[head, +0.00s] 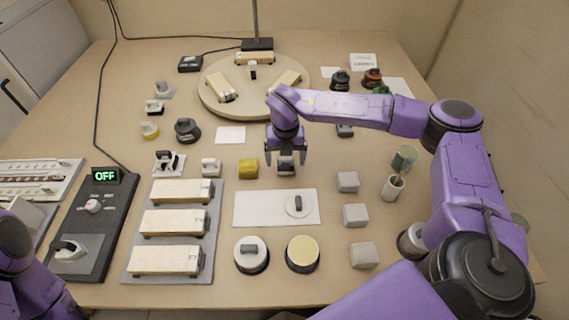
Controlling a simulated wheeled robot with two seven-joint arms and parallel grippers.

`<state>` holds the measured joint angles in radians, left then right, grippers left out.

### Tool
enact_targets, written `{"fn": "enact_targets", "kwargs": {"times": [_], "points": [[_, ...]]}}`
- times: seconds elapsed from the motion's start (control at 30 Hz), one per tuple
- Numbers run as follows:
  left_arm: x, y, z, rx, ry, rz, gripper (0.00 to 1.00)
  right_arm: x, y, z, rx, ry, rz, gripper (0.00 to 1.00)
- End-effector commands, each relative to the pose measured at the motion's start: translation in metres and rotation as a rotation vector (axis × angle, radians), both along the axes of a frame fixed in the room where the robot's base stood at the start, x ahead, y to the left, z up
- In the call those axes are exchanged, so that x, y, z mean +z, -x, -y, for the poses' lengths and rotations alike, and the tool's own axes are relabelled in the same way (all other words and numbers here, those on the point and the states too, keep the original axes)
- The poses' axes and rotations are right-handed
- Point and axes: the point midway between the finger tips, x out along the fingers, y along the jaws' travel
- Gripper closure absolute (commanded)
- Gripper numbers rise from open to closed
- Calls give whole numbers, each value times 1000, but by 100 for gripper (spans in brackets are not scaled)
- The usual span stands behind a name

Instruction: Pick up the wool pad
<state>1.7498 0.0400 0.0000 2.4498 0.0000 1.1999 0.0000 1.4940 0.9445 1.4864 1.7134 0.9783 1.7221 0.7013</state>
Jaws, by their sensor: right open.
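My right gripper (286,169) points down over the middle of the bench, open. A small grey block shows at its fingertips, and I cannot tell whether they touch it. No label marks the wool pad. It may be the round pad with a cream top (303,252) at the front, but I cannot be sure. A yellow block (248,169) sits just left of the right gripper. A round pad with a grey handle (251,255) stands left of the cream one. Part of my left arm shows at the lower left; its gripper is out of view.
A white board (262,208) with a handled disc (298,206) lies in front of the right gripper. Grey blocks (355,215) stand to the right, near a cup of sticks (392,188). A grey rack (214,228) holds long blocks. A round turntable (213,105) is behind.

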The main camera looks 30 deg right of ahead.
Motion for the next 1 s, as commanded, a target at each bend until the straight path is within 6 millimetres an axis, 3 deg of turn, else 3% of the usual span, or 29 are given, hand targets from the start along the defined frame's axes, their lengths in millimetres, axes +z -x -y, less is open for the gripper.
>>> {"fn": "enact_targets", "kwargs": {"times": [0.13,0.37,0.5,0.57,0.87,1.0], "points": [[4,0,0,0,0,0,18,-19,0,-1,1,-1,0,11],[3,0,0,0,0,0,18,-22,-1,-2,3,0,1,11],[3,0,0,0,0,0,18,-22,-1,-2,3,0,1,56],[3,0,0,0,0,0,18,-22,-1,-1,3,0,1,71],[3,0,0,0,0,0,18,-20,-1,-1,3,0,2,71],[2,0,0,0,0,0,18,-6,-2,-1,2,0,5,71]]}}
